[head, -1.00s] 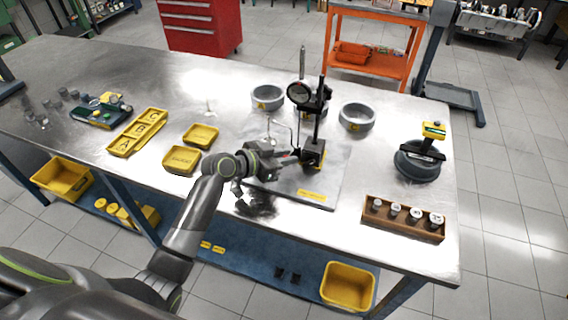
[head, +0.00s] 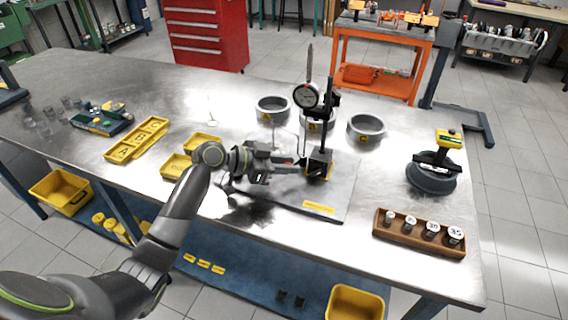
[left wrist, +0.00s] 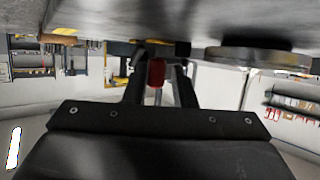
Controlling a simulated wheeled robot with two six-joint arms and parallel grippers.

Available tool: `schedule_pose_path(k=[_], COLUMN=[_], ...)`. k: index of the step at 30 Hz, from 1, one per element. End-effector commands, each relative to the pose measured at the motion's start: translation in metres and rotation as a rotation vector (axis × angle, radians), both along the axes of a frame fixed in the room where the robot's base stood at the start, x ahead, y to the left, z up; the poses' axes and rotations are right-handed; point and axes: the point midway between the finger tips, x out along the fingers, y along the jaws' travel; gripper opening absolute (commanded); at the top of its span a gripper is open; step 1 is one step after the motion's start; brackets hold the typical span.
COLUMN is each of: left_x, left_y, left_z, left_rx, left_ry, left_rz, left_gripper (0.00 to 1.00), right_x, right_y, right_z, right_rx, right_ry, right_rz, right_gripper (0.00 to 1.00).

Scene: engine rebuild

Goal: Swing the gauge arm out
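The gauge stand (head: 321,165) has a black base on a grey plate (head: 345,190), an upright post and a round dial gauge (head: 306,95) high on it. A thin rod or wire shows to the left of the post. My left gripper (head: 299,163) points right, with its fingertips close to the left side of the base. In the left wrist view, the fingers (left wrist: 160,85) are apart with a red cylindrical piece (left wrist: 156,72) between them. Gaps show beside the piece, so the gripper looks open around it. Whether either finger touches it is unclear. My right gripper is out of view.
Grey rings (head: 366,128) stand behind the plate. A dark round part with a yellow-topped tool (head: 433,176) is at the right, and a wooden block of labelled cylinders (head: 419,234) at the front right. Yellow trays (head: 137,139) lie at the left. Bare table lies between.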

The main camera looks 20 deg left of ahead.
Motion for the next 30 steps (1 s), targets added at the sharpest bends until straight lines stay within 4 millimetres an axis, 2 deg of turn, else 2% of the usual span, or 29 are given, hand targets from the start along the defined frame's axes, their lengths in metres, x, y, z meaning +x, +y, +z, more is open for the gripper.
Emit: schedule_pose_path(k=[1, 3, 14, 30], left_x=[-0.001, -0.001, -0.002, -0.051], left_y=[-0.001, -0.001, 0.005, 0.065], left_z=[-0.003, -0.002, 0.001, 0.031], left_rx=[-0.003, -0.001, 0.005, 0.011], left_ry=[0.005, 0.003, -0.003, -0.001], left_rz=[-0.002, -0.001, 0.004, 0.002], left_gripper=[0.29, 0.36, 0.36, 0.36], right_x=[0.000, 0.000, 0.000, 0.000], right_y=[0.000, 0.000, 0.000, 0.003], right_z=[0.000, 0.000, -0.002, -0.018], right_rx=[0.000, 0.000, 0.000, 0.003], right_ry=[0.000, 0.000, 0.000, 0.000], right_rz=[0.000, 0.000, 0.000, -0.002], right_gripper=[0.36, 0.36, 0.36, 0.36])
